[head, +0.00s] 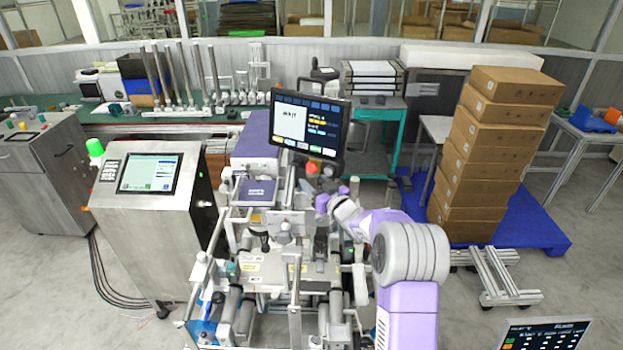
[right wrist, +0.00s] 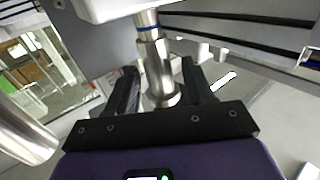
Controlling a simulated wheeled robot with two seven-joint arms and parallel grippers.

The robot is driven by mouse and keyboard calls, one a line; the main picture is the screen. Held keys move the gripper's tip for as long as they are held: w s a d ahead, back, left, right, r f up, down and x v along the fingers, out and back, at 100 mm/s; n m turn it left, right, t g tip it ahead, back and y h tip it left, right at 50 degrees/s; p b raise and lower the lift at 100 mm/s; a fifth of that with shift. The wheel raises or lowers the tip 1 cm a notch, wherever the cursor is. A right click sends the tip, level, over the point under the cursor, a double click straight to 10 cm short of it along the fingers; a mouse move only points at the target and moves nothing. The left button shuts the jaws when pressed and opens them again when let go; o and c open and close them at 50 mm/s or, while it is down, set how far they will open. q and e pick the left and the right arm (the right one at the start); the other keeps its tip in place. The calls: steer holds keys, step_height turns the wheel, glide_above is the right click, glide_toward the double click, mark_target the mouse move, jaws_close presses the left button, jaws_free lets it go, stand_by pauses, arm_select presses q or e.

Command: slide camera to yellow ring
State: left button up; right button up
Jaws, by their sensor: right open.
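My right gripper (head: 318,197) reaches into the middle of the machine, below the monitor. In the right wrist view its two dark fingers (right wrist: 160,80) are open, one on each side of a shiny metal post (right wrist: 157,62). The post carries a blue ring (right wrist: 149,28) and meets a white block (right wrist: 115,8) at the top. I cannot tell whether the fingers touch the post. I cannot make out the camera for certain, nor a clear yellow ring. My left gripper is not in view.
The machine's monitor (head: 308,124) stands just behind my right gripper. A purple box (head: 255,140) is to its left, and a steel cabinet with a screen (head: 150,175) stands further left. Stacked cartons (head: 497,150) rise at the right. Metal rails cross the right wrist view.

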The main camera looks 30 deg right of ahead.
steer(key=shift+w+r, duration=0.1)
steer(key=shift+w, duration=0.4)
steer(key=shift+w, duration=0.1)
jaws_close()
